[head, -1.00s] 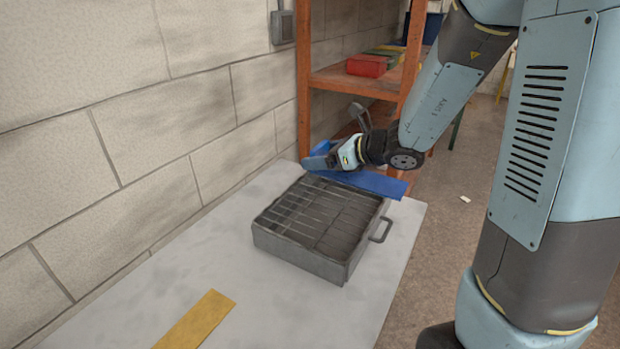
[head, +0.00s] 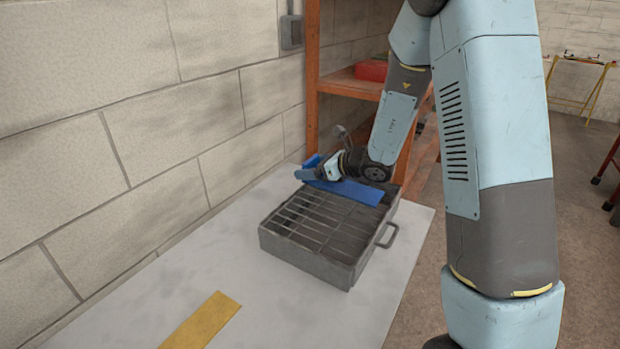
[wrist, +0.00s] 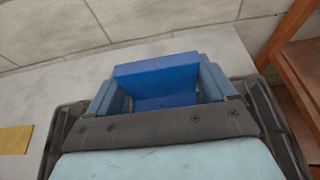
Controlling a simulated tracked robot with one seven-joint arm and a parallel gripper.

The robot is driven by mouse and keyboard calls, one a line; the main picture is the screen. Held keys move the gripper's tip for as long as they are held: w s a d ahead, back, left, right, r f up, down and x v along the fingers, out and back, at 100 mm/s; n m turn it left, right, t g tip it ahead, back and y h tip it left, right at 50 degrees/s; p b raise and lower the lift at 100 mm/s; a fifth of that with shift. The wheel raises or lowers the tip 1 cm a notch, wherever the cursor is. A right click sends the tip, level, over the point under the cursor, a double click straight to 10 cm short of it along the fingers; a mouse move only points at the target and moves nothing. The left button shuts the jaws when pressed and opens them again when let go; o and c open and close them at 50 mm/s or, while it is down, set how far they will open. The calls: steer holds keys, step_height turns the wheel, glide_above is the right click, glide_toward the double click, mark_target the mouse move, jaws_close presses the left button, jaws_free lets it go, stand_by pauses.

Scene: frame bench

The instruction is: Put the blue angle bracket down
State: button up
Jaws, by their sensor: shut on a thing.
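The blue angle bracket (head: 348,190) is held by my gripper (head: 320,171) above the far part of a dark grey slatted metal box. The bracket's long flat leg reaches to the right, and its short leg stands up at the left. In the wrist view the bracket (wrist: 157,80) sits between the two blue-grey fingers of my gripper (wrist: 160,88). The fingers are shut on it. Whether the bracket touches the box is not clear.
The slatted box (head: 308,258) has a handle on its right side and stands on a pale table (head: 190,270). A yellow strip (head: 201,320) lies at the table's front. A block wall runs along the left, and an orange shelf (head: 313,90) stands behind.

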steer(key=shift+w+a+f, duration=0.1)
steer(key=shift+w+f, duration=0.15)
steer(key=shift+f, duration=1.55)
steer(key=o, duration=1.1)
